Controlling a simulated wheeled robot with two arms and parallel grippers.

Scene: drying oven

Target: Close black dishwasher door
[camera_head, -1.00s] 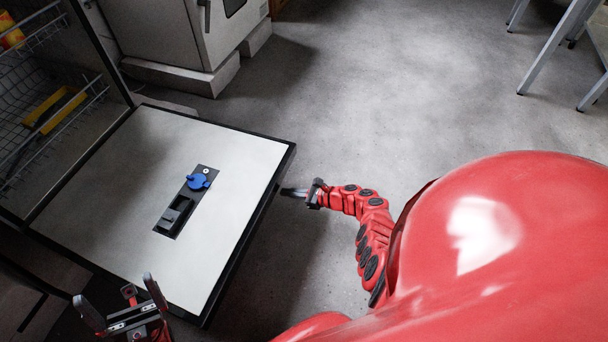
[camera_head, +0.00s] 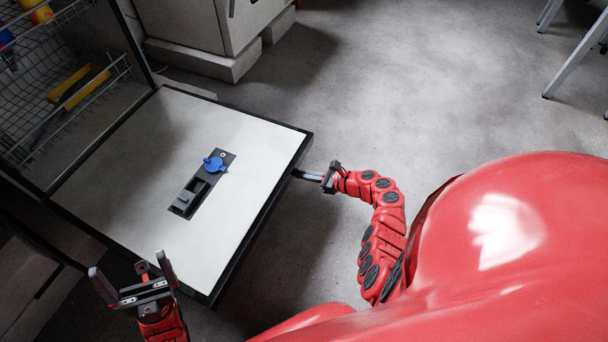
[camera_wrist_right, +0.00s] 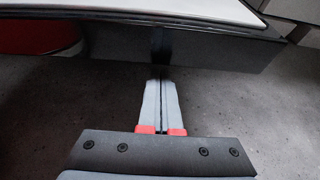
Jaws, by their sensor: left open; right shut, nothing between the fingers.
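The dishwasher door (camera_head: 130,165) is lowered and stands out from the machine, its pale inner panel up and its rim black. A blue-capped dispenser is set in the panel. My right gripper (camera_head: 298,174) is shut and empty, with its tips at the door's outer black edge. In the right wrist view the shut fingers (camera_wrist_right: 161,82) point at the door's black edge (camera_wrist_right: 215,50); I cannot tell if they touch it. My left gripper (camera_head: 130,266) is open and empty beside the door's near edge.
The wire racks (camera_head: 85,110) stand inside the dishwasher, holding a yellow item (camera_head: 80,88) and other things. A light cabinet (camera_head: 205,25) stands beyond the door. Table legs (camera_head: 570,65) are at the upper right. The grey floor between is clear.

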